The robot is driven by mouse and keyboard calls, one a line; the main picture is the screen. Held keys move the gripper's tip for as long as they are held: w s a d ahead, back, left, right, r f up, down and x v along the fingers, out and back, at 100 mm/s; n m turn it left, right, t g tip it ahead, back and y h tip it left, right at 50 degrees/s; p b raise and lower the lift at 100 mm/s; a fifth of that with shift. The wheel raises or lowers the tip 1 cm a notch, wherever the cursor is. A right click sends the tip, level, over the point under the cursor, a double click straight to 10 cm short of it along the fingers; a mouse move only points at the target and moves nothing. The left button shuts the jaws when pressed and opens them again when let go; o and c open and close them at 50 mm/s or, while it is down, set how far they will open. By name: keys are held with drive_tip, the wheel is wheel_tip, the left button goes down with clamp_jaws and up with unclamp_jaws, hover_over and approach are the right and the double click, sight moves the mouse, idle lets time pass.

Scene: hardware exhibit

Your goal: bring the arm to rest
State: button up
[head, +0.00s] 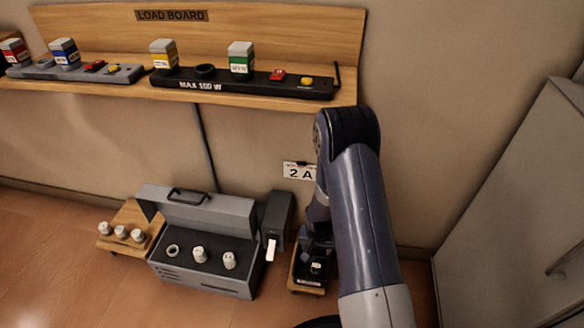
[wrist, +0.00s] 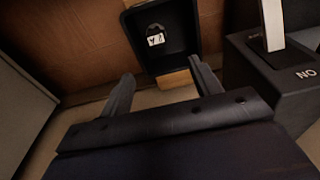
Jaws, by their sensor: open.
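My arm reaches down along the right of the middle in the head view. My gripper (wrist: 160,88) shows in the wrist view with its two fingers spread apart and nothing between them. Past the fingertips is a dark open tray (wrist: 186,55) with a small dark piece with a white label (wrist: 156,38) in it. The same tray (head: 309,281) shows low in the head view, under my arm, with the small piece (head: 316,267) inside. The gripper fingers are largely hidden by my arm in the head view.
A dark switch box (wrist: 290,85) with a pale lever (wrist: 272,24) stands right of the gripper. A grey case (head: 205,283) holding several round parts sits left of it. A wooden load board shelf (head: 130,83) is above; a grey cabinet (head: 515,210) stands right.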

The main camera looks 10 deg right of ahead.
drive_tip(key=f+b, duration=0.1)
drive_tip(key=f, duration=0.2)
drive_tip(key=f+b, duration=0.1)
drive_tip(key=f, duration=0.3)
drive_tip(key=w+f+b, duration=0.1)
drive_tip(key=f, duration=0.2)
drive_tip(key=shift+d+f+b, duration=0.15)
drive_tip(key=shift+d+b, duration=0.05)
drive_tip(key=shift+b, duration=0.2)
wheel_tip(320, 180, up, 5)
drive_tip(key=p, duration=0.3)
drive_tip(key=shift+w+f, duration=0.1)
drive_tip(key=shift+r, duration=0.7)
